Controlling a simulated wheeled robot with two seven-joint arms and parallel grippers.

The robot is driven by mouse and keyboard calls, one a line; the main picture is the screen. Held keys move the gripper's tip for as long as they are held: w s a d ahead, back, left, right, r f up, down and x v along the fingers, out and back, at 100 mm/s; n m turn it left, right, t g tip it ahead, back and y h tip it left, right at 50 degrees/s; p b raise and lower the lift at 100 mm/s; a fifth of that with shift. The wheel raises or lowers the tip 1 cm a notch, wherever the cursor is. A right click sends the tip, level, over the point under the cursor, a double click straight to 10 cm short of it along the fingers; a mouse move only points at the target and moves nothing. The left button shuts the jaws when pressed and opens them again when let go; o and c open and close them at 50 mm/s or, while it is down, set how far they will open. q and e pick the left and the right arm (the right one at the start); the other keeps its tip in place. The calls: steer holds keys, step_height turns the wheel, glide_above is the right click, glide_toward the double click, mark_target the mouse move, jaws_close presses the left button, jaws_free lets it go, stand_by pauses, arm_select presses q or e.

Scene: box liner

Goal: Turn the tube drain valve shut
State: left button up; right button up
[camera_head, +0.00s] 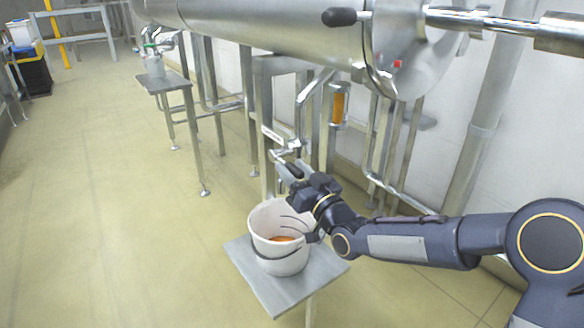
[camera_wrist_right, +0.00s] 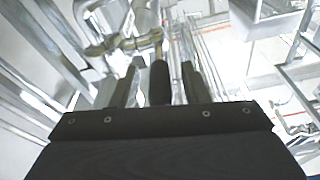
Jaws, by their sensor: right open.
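The drain valve (camera_head: 283,153) is a metal fitting on the pipework under the large steel vessel. It also shows in the right wrist view (camera_wrist_right: 122,44), at the upper left. Its lever has a black grip (camera_wrist_right: 160,82), which points back toward my right gripper (camera_head: 291,170). In the right wrist view, my right gripper (camera_wrist_right: 158,70) is open, with one finger on each side of the black grip. A gap shows between the grip and each finger. In the head view the gripper body partly hides the lever. My left gripper is not in view.
A white bucket (camera_head: 262,226) with orange contents stands on a small metal stand (camera_head: 270,290) below my right gripper. An amber sight glass (camera_head: 338,104) and pipes are close behind the valve. A black-knobbed lever (camera_head: 340,17) juts out above.

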steer(key=v, duration=0.6)
steer(key=shift+s+d+p, duration=0.2)
steer(key=shift+s+p, duration=0.1)
steer(key=shift+p, duration=0.05)
steer(key=s+d+f+m+g+h, duration=0.3)
steer(key=s+d+g+h, duration=0.2)
steer(key=s+d+h, duration=0.65)
steer(key=s+d+f+m+g+y, duration=0.2)
steer(key=s+f+g, duration=0.15)
steer(key=s, duration=0.75)
steer(key=s+d+f+m+g+y, duration=0.1)
steer(key=s+d+f+g+y, duration=0.2)
steer(key=s, duration=0.7)
step_height(320, 180, up, 32)
steer(key=h+p, duration=0.1)
steer(key=p, duration=3.2)
steer(key=shift+w+r, duration=0.25)
steer(key=shift+w, duration=0.05)
